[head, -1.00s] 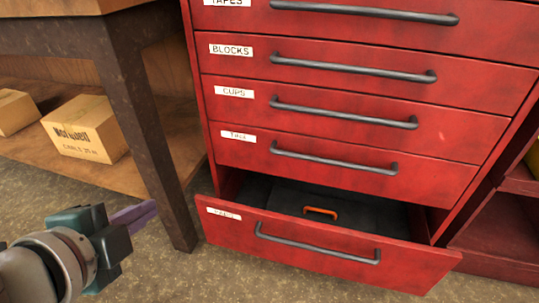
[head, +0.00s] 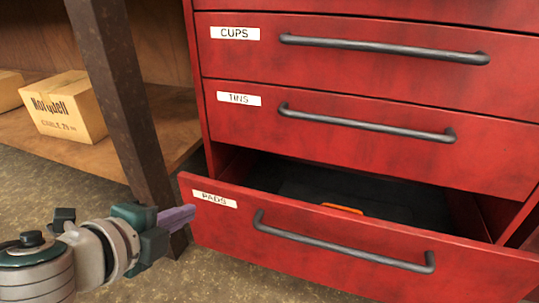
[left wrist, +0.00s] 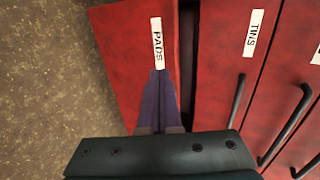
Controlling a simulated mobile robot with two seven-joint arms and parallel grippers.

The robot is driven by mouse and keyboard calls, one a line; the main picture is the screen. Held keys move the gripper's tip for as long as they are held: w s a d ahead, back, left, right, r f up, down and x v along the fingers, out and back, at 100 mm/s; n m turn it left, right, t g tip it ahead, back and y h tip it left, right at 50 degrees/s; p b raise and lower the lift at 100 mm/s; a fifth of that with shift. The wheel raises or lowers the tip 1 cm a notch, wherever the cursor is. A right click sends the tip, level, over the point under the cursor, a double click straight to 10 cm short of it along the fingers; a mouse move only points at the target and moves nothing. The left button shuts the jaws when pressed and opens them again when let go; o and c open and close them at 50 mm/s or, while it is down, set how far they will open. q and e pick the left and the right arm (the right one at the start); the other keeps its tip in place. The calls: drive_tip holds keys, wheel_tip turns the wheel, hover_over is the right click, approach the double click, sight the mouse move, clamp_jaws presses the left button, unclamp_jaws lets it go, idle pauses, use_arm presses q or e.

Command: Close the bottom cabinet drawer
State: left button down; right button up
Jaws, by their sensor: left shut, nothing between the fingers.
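The bottom drawer (head: 330,240), labelled PADS, stands open from the red cabinet, with its dark interior showing above the front panel. Its bar handle (head: 340,243) runs across the front. An orange item (head: 342,209) lies inside, partly hidden by the front. My left gripper (head: 190,213) is shut and empty, with purple fingers at the left end of the drawer front, just below the label. In the left wrist view the fingertips (left wrist: 160,78) point at the drawer front (left wrist: 120,60) beside the PADS label. I cannot tell whether they touch it. My right gripper is not in view.
The TINS drawer (head: 370,139) and CUPS drawer (head: 390,65) above are shut. A dark table leg (head: 125,110) stands close behind my left gripper. A cardboard box (head: 65,106) sits on a wooden shelf to the left. Bare floor lies in front.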

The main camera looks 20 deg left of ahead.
sight(218, 191)
use_arm(q)
drive_tip(key=b+x, duration=0.1)
drive_tip(key=x, duration=0.3)
drive_tip(key=r+b+x, duration=0.1)
drive_tip(key=x, duration=0.1)
drive_tip(key=shift+w+f+b, duration=0.1)
drive_tip(key=shift+w+b, duration=0.25)
drive_tip(key=shift+w, duration=0.85)
